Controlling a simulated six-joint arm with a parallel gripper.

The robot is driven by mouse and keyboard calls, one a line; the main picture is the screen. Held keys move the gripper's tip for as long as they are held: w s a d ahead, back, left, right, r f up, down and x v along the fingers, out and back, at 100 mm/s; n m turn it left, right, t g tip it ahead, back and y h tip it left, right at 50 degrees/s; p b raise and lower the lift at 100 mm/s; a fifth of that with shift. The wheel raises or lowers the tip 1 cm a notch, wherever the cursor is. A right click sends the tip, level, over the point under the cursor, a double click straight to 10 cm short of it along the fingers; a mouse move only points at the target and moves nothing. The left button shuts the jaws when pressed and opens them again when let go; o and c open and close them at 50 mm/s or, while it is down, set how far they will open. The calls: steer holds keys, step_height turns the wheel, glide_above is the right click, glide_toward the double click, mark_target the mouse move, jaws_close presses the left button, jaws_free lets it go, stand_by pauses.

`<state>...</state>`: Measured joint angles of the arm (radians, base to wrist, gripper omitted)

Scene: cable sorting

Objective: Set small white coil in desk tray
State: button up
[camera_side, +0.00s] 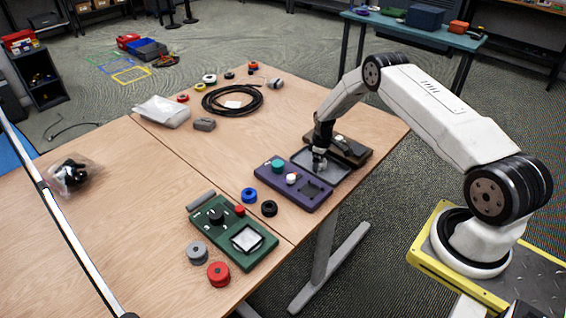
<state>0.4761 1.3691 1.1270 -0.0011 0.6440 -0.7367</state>
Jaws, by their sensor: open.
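My gripper (319,165) points down over a shallow grey tray (341,178) near the table's right edge. It is open; at this size I cannot make out anything between its fingers. A small white round piece (291,178) sits on the purple panel just left of the tray, beside a teal one. Another small white ring-shaped coil (210,78) lies at the back of the table, far from my gripper. I cannot tell from this view which of the two is the named coil. My gripper hides part of the tray's inside.
The purple panel (315,199) and a dark brown box (346,150) flank the tray closely. A green panel (258,250) with knobs stands in front, with blue, black, grey and red coils around it. A large black cable coil (250,108) lies behind. The left tabletop is mostly clear.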

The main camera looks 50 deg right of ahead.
steer(key=shift+r, duration=0.15)
step_height(320, 180, up, 12)
stand_by(0.7)
stand_by(0.5)
steer(key=s+a+r+m+t, duration=0.1)
steer(key=s+a+r, duration=0.2)
steer(key=a+r, duration=0.3)
steer(key=s+a+r, duration=0.3)
steer(key=a+r, duration=0.2)
steer(key=a, duration=0.4)
steer(key=s+a+r+m, duration=0.1)
steer(key=s+a+r, duration=0.1)
steer(key=s+a, duration=0.3)
steer(key=s+a+r+m+t, duration=0.1)
steer(key=s+a+r, duration=0.1)
steer(key=s+a, duration=0.3)
steer(key=s, duration=0.4)
steer(key=shift+s+t, duration=0.2)
steer(key=shift+t, duration=0.1)
